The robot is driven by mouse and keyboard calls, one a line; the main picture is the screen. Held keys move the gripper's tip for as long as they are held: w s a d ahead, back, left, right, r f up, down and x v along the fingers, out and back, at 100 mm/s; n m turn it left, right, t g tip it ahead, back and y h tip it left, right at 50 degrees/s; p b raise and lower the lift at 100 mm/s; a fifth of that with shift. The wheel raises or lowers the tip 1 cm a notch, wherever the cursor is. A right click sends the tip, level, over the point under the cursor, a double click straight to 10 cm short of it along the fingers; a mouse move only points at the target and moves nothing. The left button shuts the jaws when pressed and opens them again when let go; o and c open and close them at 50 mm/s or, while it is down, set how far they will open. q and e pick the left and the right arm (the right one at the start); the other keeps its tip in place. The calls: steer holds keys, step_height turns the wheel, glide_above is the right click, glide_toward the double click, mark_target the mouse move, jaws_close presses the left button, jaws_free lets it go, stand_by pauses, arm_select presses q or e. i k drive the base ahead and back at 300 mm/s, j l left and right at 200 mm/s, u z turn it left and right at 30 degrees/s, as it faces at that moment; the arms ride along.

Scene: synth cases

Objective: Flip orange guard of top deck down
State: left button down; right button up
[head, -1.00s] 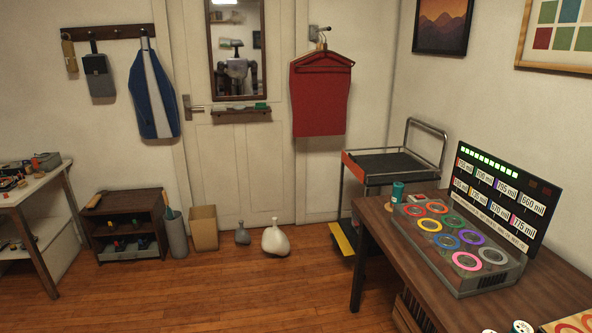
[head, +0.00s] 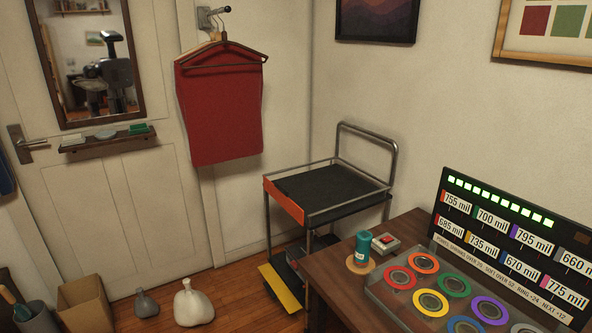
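A metal cart stands in the corner by the wall. Its top deck (head: 322,187) is a dark tray with a thin metal rail. The orange guard (head: 284,200) is a narrow panel across the deck's left end, between the corner posts. It looks upright, with its top edge about level with the rail. Lower down, a yellow guard (head: 280,288) slopes outward at the lower deck's left end; that deck is mostly hidden by the table. Neither of my grippers is in view.
A wooden table (head: 338,262) at right, partly in front of the cart, carries a teal canister (head: 362,247), a red-buttoned box (head: 385,242), a ring panel and a display (head: 502,250). A white sack (head: 192,305) and a cardboard box (head: 84,305) stand on the floor left of the cart.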

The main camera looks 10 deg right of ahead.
mark_target(279, 192)
steer(key=i+j+z, duration=0.15)
steer(key=i+z, duration=0.25)
steer(key=i+j+z, duration=0.25)
steer(key=z, duration=0.15)
steer(key=i+j+z, duration=0.6)
steer(key=j+z, duration=0.2)
